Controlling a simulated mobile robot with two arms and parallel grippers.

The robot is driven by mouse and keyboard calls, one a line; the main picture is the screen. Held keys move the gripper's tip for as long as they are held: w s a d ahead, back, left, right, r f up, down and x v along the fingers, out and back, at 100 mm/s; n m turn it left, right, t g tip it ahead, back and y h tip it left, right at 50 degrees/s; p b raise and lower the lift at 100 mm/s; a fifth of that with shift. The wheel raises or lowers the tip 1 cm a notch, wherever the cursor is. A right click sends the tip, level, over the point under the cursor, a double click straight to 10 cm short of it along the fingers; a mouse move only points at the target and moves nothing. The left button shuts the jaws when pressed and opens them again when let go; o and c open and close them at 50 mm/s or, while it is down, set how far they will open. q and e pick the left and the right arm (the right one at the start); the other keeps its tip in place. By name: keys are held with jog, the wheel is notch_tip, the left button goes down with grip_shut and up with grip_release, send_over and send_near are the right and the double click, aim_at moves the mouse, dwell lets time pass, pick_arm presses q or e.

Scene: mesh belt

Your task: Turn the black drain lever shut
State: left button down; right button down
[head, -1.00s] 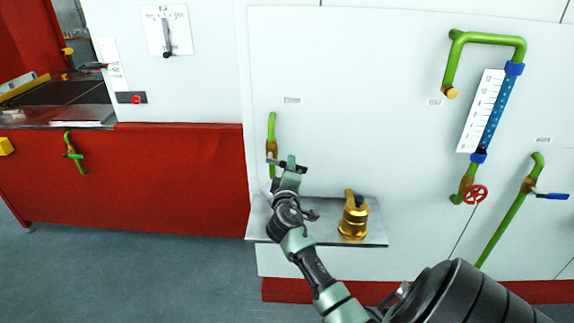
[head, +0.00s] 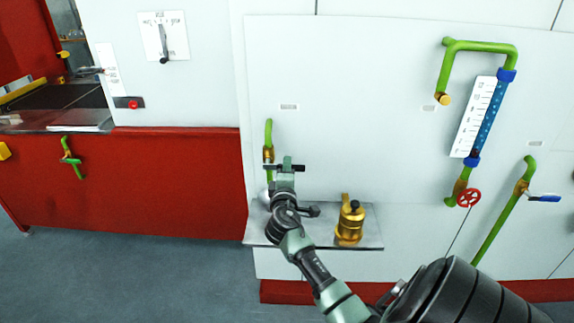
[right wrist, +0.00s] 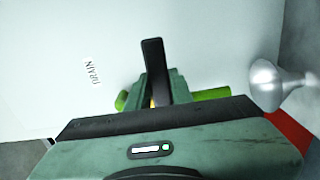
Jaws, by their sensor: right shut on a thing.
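The black drain lever (head: 299,168) shows in the head view as a short dark bar, lying about level. It sits on a brass valve (head: 268,155) in a thin green pipe (head: 268,132) on the white panel. My right gripper (head: 287,167) is shut on the lever. In the right wrist view the black lever (right wrist: 153,58) stands up between the green fingers (right wrist: 158,88), beside the printed word DRAIN (right wrist: 92,72). The gripper hides part of the valve and pipe. My left gripper is not in view.
A silver rounded object (right wrist: 275,85) is close to the right of the gripper in the wrist view. A red handwheel (head: 469,198) and a blue-handled valve (head: 543,198) are further right.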

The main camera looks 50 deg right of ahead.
jog(key=c, duration=1.4)
grip_release()
jog(key=shift+r, duration=0.25)
jog(key=shift+o, duration=0.8)
jog(key=shift+d+f, duration=0.1)
jog(key=shift+f, duration=0.1)
jog(key=b+v, duration=0.2)
jog(key=v, duration=0.5)
jog(key=shift+s+a, duration=0.25)
jog(key=shift+a, duration=0.05)
